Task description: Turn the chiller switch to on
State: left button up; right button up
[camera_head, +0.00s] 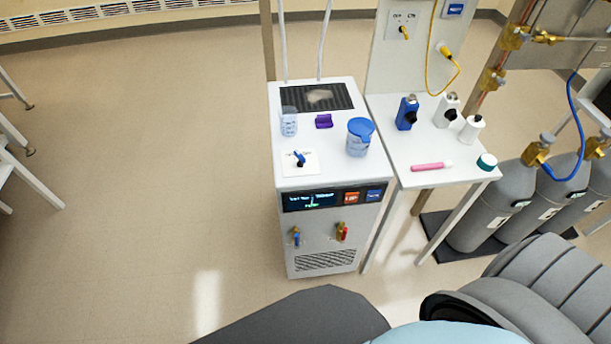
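The chiller (318,233) is a white box-shaped unit standing on the floor at the middle of the view. A blue rotary switch (299,158) sits on a white plate on the left of its top, near the front edge. The switch handle is slanted; its labels are too small to read. My grippers are not in view. Only grey and light blue parts of my body show at the bottom.
A clear cup (288,121), a purple item (323,121) and a blue-lidded jug (360,137) stand on the chiller top. A white side table (455,178) with bottles adjoins it on the right, then grey gas cylinders (493,203). Floor left of the chiller is clear.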

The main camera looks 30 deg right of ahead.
aim_at(298, 154)
jog(key=u, duration=0.05)
jog(key=k, duration=0.3)
jog(key=z, duration=0.9)
